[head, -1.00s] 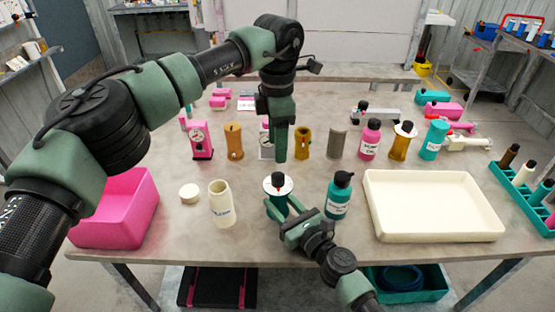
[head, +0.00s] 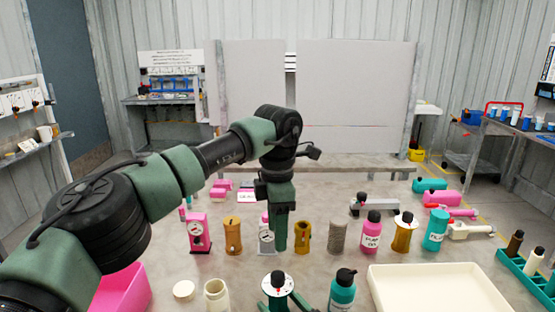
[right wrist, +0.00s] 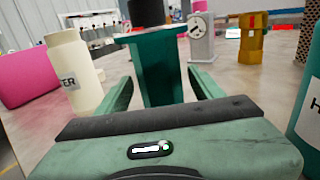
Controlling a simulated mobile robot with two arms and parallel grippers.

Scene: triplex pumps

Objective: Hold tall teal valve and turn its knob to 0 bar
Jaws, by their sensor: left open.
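The tall teal valve (head: 278,301) stands upright at the front of the table, with a white dial and a black knob (head: 277,278) on top. In the right wrist view the teal valve body (right wrist: 160,82) stands between the fingers of my right gripper (right wrist: 160,75), one finger on each side. That gripper looks open, with narrow gaps beside the valve. In the head view its fingers show only partly at the bottom edge. My left gripper (head: 281,246) is open, pointing down, seen edge-on, above the table behind the valve. The dial marks are too small to read.
A cream bottle (head: 217,296) stands left of the valve and a teal bottle (head: 342,292) close on its right. A cream tray (head: 440,270) lies at right, a pink bin (head: 122,290) at left. Several gauges and canisters, including a pink gauge (head: 198,232), stand behind.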

